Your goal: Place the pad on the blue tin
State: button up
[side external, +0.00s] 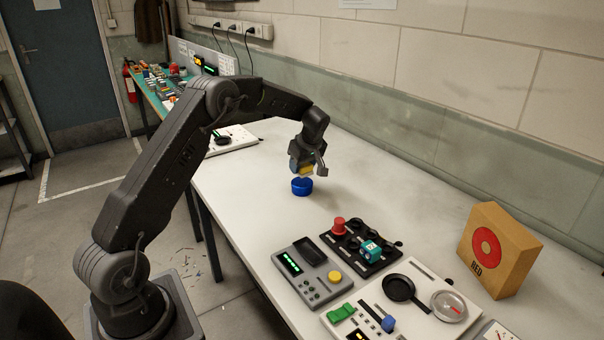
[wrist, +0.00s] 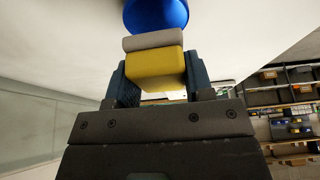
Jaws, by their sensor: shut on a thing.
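The blue tin (side external: 302,187) stands upright on the white table, below my gripper. It also shows at the top of the wrist view (wrist: 157,14), partly cut off by the frame edge. My gripper (side external: 304,169) is shut on the pad, a yellow block with a grey layer. The pad (wrist: 155,66) sits between the two fingers in the wrist view, its grey layer towards the tin. In the side view the pad (side external: 306,171) is just above the tin; I cannot tell whether they touch.
A black tray (side external: 372,256) with a red knob (side external: 338,226) and a teal block (side external: 370,250) lies nearer the camera. A grey control box (side external: 308,272), a white panel (side external: 425,318) and a cardboard box (side external: 498,248) are also there. The table around the tin is clear.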

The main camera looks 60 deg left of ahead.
aim_at(302, 173)
jog(key=shift+f, duration=1.5)
jog(key=shift+f, duration=0.2)
jog(key=o, duration=0.9)
